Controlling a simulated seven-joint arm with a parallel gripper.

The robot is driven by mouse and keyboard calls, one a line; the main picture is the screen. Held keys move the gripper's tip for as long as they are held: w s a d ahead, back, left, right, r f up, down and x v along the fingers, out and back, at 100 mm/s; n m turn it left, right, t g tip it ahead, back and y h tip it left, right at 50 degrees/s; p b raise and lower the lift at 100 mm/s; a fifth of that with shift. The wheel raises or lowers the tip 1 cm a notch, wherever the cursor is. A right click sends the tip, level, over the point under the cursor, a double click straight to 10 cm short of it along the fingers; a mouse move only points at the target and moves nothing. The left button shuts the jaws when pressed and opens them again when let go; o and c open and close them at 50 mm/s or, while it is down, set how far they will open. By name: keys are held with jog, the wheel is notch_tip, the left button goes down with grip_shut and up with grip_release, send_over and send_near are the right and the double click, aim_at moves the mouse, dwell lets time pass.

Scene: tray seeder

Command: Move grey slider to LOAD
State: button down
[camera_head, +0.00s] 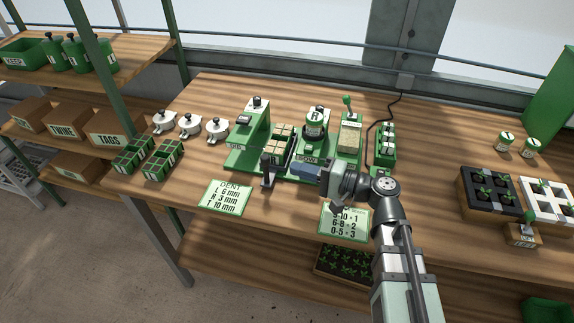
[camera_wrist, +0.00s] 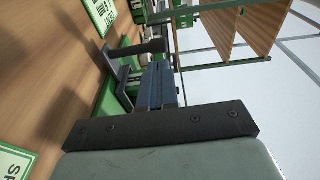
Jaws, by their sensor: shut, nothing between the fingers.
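The grey slider shows as a dark grey upright handle (camera_head: 267,171) at the front of the green seeder (camera_head: 237,162), beside the tray of tan cells (camera_head: 280,140). The handle also shows in the wrist view (camera_wrist: 148,47), just beyond my fingertips. My gripper (camera_head: 294,169) reaches in from the right, low along the seeder's front edge, with its blue-grey fingers shut and empty. The fingers also show in the wrist view (camera_wrist: 158,70). They point at the handle from its right side; I cannot tell whether they touch it. No LOAD mark is readable; my gripper hides part of the seeder's front.
White lidded pots (camera_head: 190,125) and green cell trays (camera_head: 133,155) stand left. A DENT card (camera_head: 225,197) lies in front.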

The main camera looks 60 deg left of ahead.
jog(key=v, duration=0.8)
jog(key=shift+d, duration=0.15)
jog(key=shift+w, duration=0.15)
